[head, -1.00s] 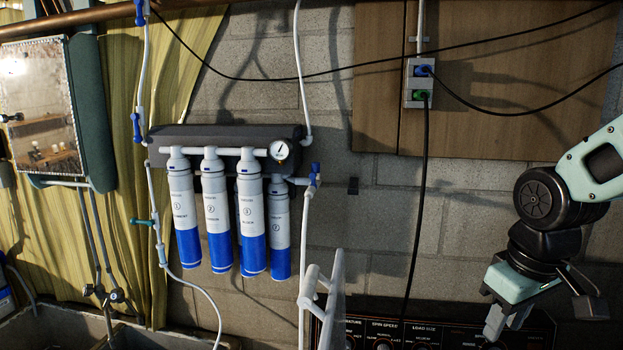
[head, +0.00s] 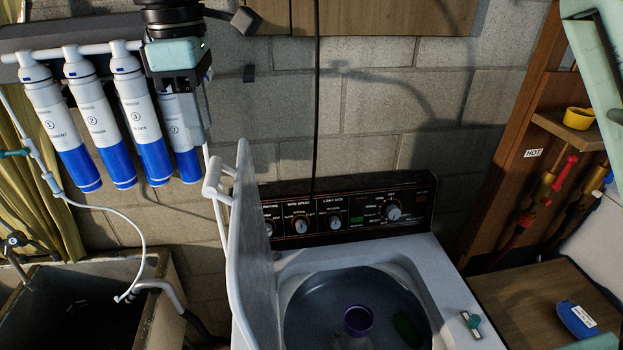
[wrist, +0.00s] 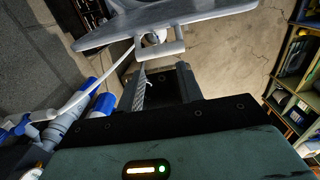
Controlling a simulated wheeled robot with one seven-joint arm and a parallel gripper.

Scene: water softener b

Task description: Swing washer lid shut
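The white washer (head: 455,300) has its lid (head: 252,250) raised, standing nearly upright at the tub's left side and seen almost edge-on. A white bar handle (head: 214,178) sticks out from the lid's left face. In the wrist view the lid (wrist: 170,22) and its handle (wrist: 158,50) lie just beyond my fingers. My gripper (head: 188,108) is above and left of the handle in the head view, in front of the filter cartridges, apart from the lid. In the wrist view my gripper (wrist: 163,82) looks open and empty, with one ridged finger pad showing.
Blue-and-white filter cartridges (head: 88,115) hang on the wall behind my gripper. A sink (head: 150,310) stands left of the washer. A purple-rimmed cup (head: 358,320) is in the open tub. A wooden shelf unit (head: 530,190) with red-handled valves stands at the right.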

